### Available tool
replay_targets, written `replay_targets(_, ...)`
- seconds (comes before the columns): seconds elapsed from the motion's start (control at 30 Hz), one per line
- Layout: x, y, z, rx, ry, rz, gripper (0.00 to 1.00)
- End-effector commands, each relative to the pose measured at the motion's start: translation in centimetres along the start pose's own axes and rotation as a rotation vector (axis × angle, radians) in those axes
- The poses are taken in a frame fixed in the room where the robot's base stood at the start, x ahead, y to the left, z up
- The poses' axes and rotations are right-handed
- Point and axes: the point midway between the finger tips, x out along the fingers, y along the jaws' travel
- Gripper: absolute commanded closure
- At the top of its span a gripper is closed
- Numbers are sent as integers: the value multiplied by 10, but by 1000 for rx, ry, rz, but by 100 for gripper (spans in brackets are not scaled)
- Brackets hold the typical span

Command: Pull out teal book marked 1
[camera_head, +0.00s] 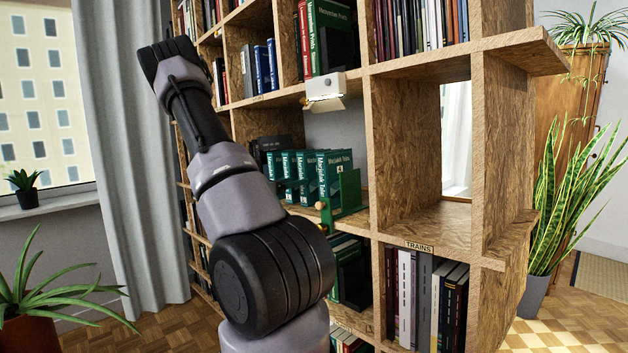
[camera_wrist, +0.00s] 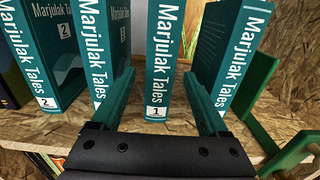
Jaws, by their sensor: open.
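The teal book marked 1 (camera_wrist: 161,55) stands upright in the wrist view, spine towards me, with white "Marjulak Tales" lettering. My gripper (camera_wrist: 158,76) is open, with one green finger on each side of that book's lower spine. Gaps show between the fingers and the spine, so it is not gripped. In the head view the row of teal books (camera_head: 300,165) stands on the middle shelf. My arm covers part of that area and I cannot make out the gripper or the number 1 there.
Similar teal books stand left (camera_wrist: 55,45) and right (camera_wrist: 241,45) of book 1. A green bookend (camera_wrist: 262,85) stands at the far right; it also shows in the head view (camera_head: 348,192). A white device (camera_head: 325,86) hangs under the shelf above. The compartment to the right is empty.

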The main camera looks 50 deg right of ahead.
Motion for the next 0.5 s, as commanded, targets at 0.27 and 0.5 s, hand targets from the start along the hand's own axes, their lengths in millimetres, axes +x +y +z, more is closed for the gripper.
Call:
replay_targets(0.27, 10, -1, 0, -1, 0, -1, 22)
replay_targets(0.5, 18, 0, 0, 0, 0, -1, 22)
